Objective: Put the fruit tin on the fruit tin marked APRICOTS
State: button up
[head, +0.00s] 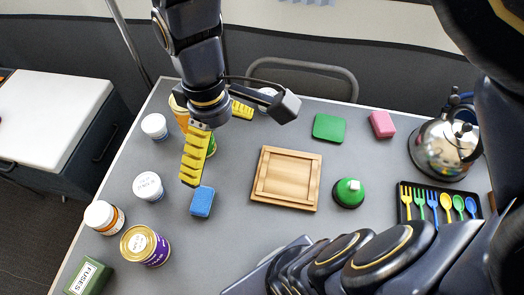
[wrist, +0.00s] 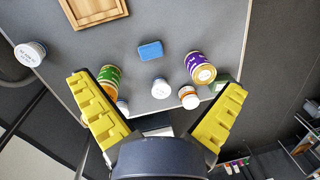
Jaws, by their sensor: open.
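A purple tin with a gold lid (head: 145,247) stands at the lower left of the table; it also shows in the wrist view (wrist: 199,68). A green and orange tin (wrist: 109,78) stands beside my left finger in the wrist view. In the head view this tin (head: 212,146) is mostly hidden behind my gripper. I cannot read APRICOTS on either tin. My gripper (head: 216,146) has yellow ridged fingers, spread wide and empty above the table's left part. In the wrist view its fingers (wrist: 156,82) frame the tins.
White-lidded jars (head: 148,187) (head: 154,127) and an orange-banded jar (head: 103,217) stand along the left side. A kettle (head: 444,147) and cutlery tray (head: 480,196) stand right.

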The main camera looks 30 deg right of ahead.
jog(key=s+d+f+m, duration=0.1)
jog(key=s+m, duration=0.4)
jog(key=s, duration=0.3)
jog(key=shift+s+m, duration=0.2)
jog(key=shift+m, duration=0.1)
